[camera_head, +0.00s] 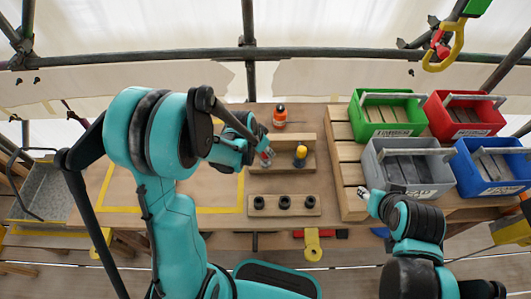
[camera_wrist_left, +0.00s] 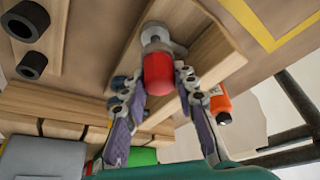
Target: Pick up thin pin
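A red-headed pin with a grey metal collar (camera_wrist_left: 158,72) stands in a wooden rack (camera_head: 265,169). I cannot tell its thickness. My left gripper (camera_head: 266,157) is over it; in the left wrist view its fingers (camera_wrist_left: 160,85) lie on either side of the red head, with small gaps showing. A yellow-topped dark pin (camera_head: 300,155) stands to the right in the same rack. In the left wrist view it seems mostly hidden behind a finger. My right gripper (camera_head: 364,192) is beside the grey bin, small and unclear.
A wooden block with three black sockets (camera_head: 285,205) lies in front of the rack. An orange bottle (camera_head: 280,117) stands behind it. Green (camera_head: 388,130), red (camera_head: 466,131), grey (camera_head: 405,191) and blue bins (camera_head: 490,184) fill the right. Yellow tape (camera_head: 170,209) marks a mostly clear area at left.

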